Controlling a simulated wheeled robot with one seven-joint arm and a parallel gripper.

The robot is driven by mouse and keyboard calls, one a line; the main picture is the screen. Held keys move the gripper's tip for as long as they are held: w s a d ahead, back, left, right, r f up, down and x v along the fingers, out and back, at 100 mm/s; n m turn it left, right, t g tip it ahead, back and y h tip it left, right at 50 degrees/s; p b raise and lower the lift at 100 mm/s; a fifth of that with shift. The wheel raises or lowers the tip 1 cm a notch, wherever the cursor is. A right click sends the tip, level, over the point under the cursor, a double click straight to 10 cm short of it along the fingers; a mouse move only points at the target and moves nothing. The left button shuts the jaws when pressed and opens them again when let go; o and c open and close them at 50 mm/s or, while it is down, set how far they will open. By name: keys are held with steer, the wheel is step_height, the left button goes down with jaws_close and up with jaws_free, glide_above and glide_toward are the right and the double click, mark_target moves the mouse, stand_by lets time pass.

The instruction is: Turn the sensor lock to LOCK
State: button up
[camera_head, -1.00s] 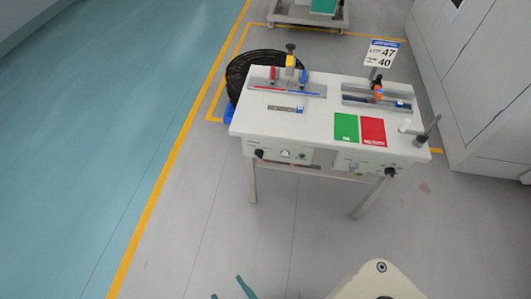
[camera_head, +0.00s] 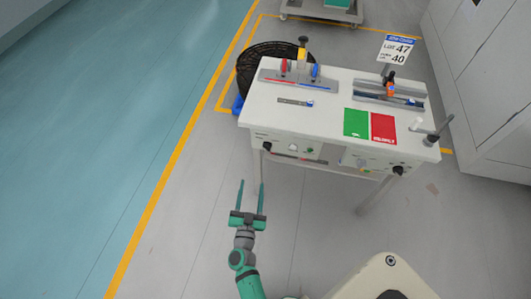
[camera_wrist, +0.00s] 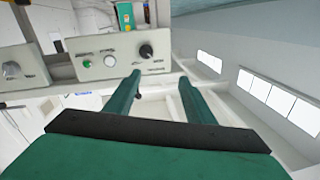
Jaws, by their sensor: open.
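My gripper (camera_head: 251,184) is open and empty, its two green fingers pointing toward the white table and apart from it, in front of its left end. The fingers also show in the wrist view (camera_wrist: 159,76), with the table's front panel beyond them. A black knob (camera_head: 266,146) sits at the left of the front panel; it also shows in the wrist view (camera_wrist: 146,50), near a white button (camera_wrist: 110,61) and a green button (camera_wrist: 87,63). A second black knob (camera_head: 398,170) is at the right. The labels are too small to read, so I cannot tell which control is the sensor lock.
The table top (camera_head: 325,108) carries two rail fixtures, a green card (camera_head: 356,123) and a red card (camera_head: 383,128). A black reel (camera_head: 248,62) stands behind its left end. Grey cabinets (camera_head: 480,60) stand at the right. Floor left of the table is clear.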

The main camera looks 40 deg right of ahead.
steer(key=m+g+h, duration=0.2)
glide_toward(266, 149)
steer(key=shift+y, duration=0.3)
steer(key=x, duration=0.8)
steer(key=shift+d, duration=0.25)
steer(key=shift+c, duration=0.7)
steer(key=shift+w, duration=0.1)
steer(key=c, duration=0.9)
